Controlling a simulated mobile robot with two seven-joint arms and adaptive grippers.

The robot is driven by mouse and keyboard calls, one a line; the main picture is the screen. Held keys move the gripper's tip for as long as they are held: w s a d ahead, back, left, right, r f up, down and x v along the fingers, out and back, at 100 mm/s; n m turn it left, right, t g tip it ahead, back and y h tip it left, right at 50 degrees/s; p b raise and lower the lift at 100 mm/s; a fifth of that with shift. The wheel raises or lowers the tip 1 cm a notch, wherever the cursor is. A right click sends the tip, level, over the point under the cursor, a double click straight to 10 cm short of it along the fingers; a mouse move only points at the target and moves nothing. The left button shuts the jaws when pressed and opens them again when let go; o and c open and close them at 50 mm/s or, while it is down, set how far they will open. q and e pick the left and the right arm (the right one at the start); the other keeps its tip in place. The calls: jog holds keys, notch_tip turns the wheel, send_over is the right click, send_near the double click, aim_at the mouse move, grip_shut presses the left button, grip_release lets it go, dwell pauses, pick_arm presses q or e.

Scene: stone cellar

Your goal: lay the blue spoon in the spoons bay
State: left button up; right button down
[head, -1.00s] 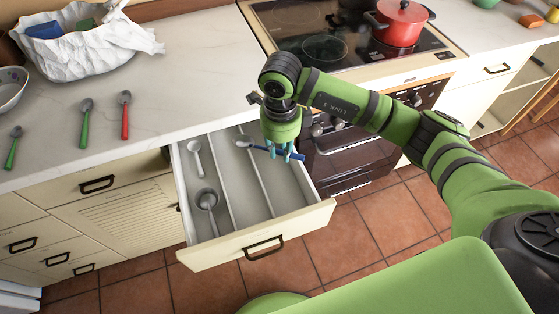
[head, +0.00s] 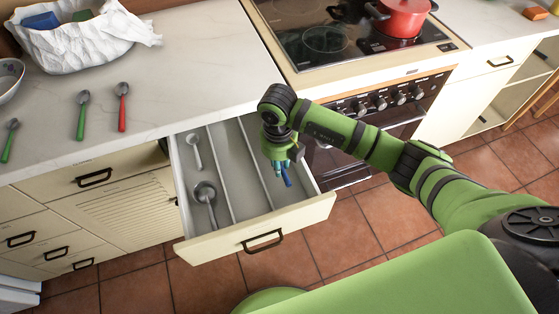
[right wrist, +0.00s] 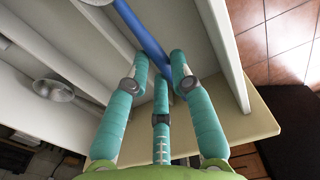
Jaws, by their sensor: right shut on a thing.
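The blue spoon (head: 287,181) is in my right gripper (head: 280,169). In the head view only its blue handle end shows below the fingers; the hand hides the rest. In the right wrist view the blue handle (right wrist: 143,33) runs between the three teal fingers (right wrist: 160,85), and part of its metal bowl shows at the top edge. My right gripper is shut on it, over the right part of the open drawer (head: 250,238). The drawer has long bays split by thin dividers. The left bay holds a small spoon (head: 194,152) and a ladle (head: 205,193). My left gripper is out of view.
Green-handled spoons (head: 81,118) and a red-handled spoon (head: 122,108) lie on the counter (head: 190,70). A white crumpled bowl (head: 90,45) stands behind them. The stove with a red pot (head: 403,18) is at the back right. The drawer's middle bay looks empty.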

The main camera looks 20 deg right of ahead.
jog(key=shift+f+b, duration=2.15)
jog(key=shift+f, duration=0.9)
jog(key=c, duration=0.7)
grip_release()
jog(key=shift+r+p, duration=3.5)
jog(key=shift+r, duration=1.05)
